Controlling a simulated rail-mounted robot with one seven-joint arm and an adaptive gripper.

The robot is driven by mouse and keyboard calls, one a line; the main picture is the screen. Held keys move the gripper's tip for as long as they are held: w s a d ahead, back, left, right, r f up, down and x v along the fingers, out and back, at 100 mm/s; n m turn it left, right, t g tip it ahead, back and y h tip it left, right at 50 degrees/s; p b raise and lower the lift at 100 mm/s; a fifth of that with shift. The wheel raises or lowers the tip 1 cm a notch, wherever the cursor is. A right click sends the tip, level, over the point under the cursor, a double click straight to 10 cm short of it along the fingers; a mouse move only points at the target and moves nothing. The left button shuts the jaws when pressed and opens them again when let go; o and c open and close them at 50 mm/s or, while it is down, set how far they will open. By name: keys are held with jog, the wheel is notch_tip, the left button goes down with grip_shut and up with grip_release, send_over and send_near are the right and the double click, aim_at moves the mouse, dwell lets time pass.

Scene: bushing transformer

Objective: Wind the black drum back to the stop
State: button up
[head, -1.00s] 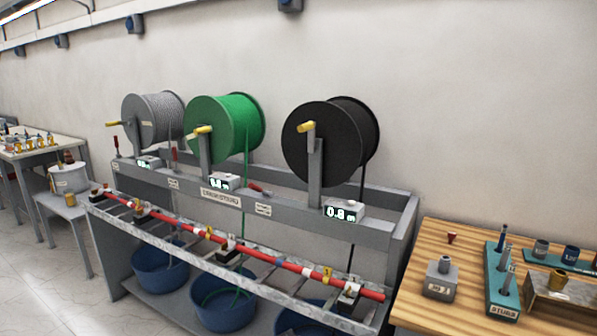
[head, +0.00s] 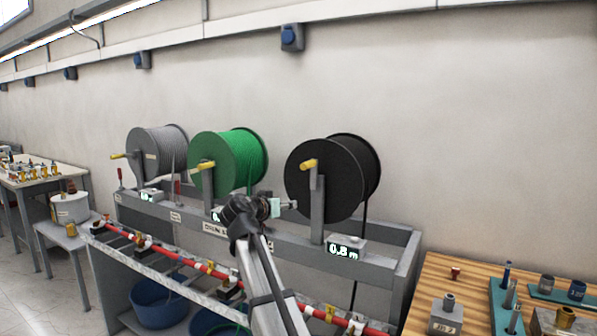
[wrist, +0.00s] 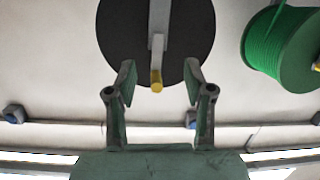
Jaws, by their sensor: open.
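The black drum (head: 340,180) stands on the right of the drum stand in the head view. It has a grey crank arm on its front face with a yellow handle (head: 309,165) near the top of the face. The display (head: 346,250) below it reads 0.8 m. My gripper (head: 290,206) is in front of the stand, left of and below the yellow handle. In the wrist view, upside down, my gripper (wrist: 161,70) is open, with the yellow handle (wrist: 156,80) showing between its fingers; whether they reach around it I cannot tell.
The green drum (head: 240,160) and the grey drum (head: 160,150) stand to the left with their own yellow handles. A red rod (head: 115,234) runs along the stand's front shelf. A wooden bench (head: 425,295) with fixtures is at the right.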

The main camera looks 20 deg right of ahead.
aim_at(307, 166)
notch_tip(307, 166, up, 9)
jog(key=m+t+h, duration=0.1)
jog(key=m+h, duration=0.2)
jog(key=m, duration=0.1)
jog(key=p+x, duration=0.1)
jog(key=x, duration=0.4)
jog(key=p+x, duration=0.2)
jog(key=x, duration=0.3)
jog(key=w+p+x, duration=0.1)
jog(key=p+x, duration=0.1)
jog(key=x, duration=0.4)
jog(key=shift+a+f, duration=0.35)
jog(key=shift+f, duration=0.05)
jog(key=shift+x, duration=0.8)
jog(key=shift+f, duration=0.15)
grip_shut()
